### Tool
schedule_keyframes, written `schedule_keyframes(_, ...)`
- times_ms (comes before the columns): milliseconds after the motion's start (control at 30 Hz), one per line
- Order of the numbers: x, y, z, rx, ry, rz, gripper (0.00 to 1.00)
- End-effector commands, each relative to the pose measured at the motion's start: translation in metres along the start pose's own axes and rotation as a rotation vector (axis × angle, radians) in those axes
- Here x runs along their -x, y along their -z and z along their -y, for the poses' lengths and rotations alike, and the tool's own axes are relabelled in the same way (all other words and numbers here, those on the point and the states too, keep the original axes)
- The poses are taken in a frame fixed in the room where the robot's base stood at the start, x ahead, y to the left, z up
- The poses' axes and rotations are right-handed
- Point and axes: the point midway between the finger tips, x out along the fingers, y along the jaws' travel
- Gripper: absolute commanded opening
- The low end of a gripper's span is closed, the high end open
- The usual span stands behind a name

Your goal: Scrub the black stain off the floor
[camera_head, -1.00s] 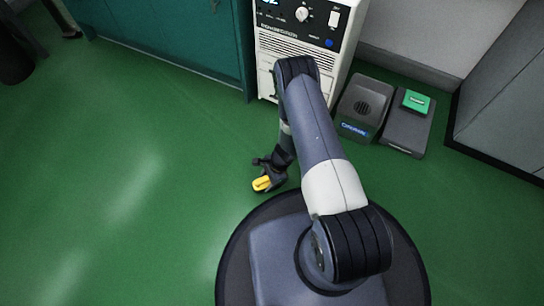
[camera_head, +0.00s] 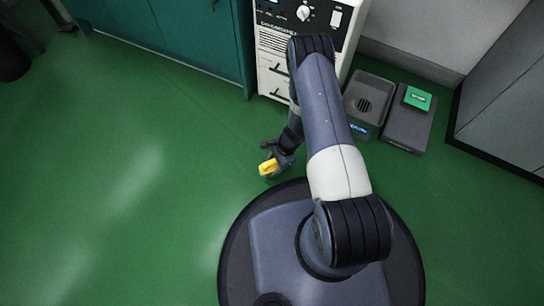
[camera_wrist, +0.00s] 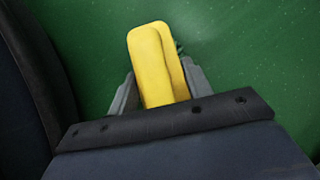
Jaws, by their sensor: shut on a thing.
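My gripper (camera_head: 280,162) is shut on a yellow block-like thing (camera_head: 268,167), perhaps a sponge or scrubber. It is held low near the green floor (camera_head: 130,180), just beyond my round base; I cannot tell whether it touches the floor. In the wrist view the yellow thing (camera_wrist: 155,60) sticks out between the two grey fingers (camera_wrist: 158,92), with a small dark green bit showing behind its right edge. I see no black stain on the visible floor; part of the floor is hidden by my arm and base.
A white machine (camera_head: 285,50) with a knob stands at the back, next to a teal cabinet (camera_head: 165,35). A grey box (camera_head: 368,97) and a dark box with a green top piece (camera_head: 417,98) sit right of it.

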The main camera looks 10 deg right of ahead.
Motion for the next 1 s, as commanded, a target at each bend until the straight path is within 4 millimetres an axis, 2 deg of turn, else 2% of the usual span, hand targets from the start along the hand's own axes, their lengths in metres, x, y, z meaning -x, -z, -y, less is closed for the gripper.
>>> schedule_keyframes(100, 0.014, -0.003, 0.0, 0.0, 0.001, 0.0, 0.18)
schedule_keyframes(400, 0.037, -0.008, 0.0, 0.002, -0.001, 0.0, 0.18)
schedule_keyframes(833, 0.04, -0.009, 0.001, 0.006, -0.002, 0.0, 0.18)
schedule_keyframes(1000, 0.053, -0.015, 0.013, 0.061, -0.019, -0.002, 0.18)
